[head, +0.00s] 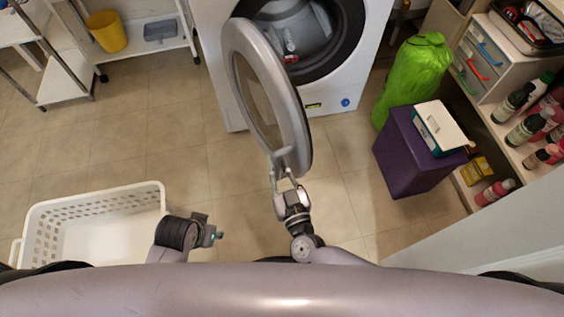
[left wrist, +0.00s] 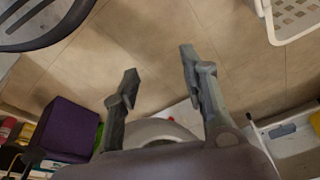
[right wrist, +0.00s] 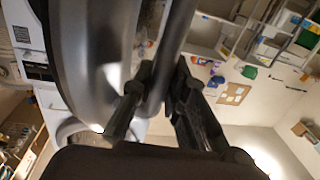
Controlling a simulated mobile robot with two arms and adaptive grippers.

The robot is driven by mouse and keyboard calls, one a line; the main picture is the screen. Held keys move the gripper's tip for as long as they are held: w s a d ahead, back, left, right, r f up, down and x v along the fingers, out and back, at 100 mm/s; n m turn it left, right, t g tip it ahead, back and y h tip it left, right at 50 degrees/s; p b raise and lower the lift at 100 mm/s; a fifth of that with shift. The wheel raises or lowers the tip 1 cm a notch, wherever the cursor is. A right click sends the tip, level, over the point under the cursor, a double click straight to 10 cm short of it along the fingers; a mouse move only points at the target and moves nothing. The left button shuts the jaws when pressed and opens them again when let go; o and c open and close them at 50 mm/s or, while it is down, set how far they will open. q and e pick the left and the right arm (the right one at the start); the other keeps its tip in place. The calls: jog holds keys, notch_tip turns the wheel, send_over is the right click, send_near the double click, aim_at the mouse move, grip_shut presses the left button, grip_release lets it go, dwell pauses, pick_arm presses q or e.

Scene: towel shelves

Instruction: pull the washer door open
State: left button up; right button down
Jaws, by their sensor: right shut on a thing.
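The white washer (head: 330,105) stands at the top middle in the head view. Its round grey door (head: 296,117) stands open, swung out towards me on its left side, with the dark drum opening (head: 300,40) in sight. My left gripper (head: 214,229) is empty, above the floor beside the basket. In the left wrist view, its fingers (left wrist: 158,65) are wide apart.
A white laundry basket (head: 160,197) stands on the floor at the left. A purple box (head: 405,160) and a green bag (head: 415,75) stand right of the washer, near shelves with bottles (head: 520,130). Tiled floor (head: 190,150) is clear between basket and washer.

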pick_arm(q)
notch_tip(320, 180, up, 2)
jog(key=shift+a+r+b, duration=0.1)
jog(key=shift+r+b, duration=0.05)
jog(key=shift+b, duration=0.25)
pick_arm(e)
jog(key=s+a+m+h, duration=0.1)
jog(key=s+a, duration=0.2)
jog(key=a, duration=0.8)
jog(key=shift+s+a+f+h, duration=0.15)
jog(key=shift+s+a+h, duration=0.15)
jog(key=shift+h, duration=0.1)
jog(key=c, duration=1.6)
grip_release()
jog(key=shift+w, duration=0.1)
jog(key=shift+o, duration=0.2)
jog(key=v, duration=1.2)
jog(key=shift+f, duration=0.15)
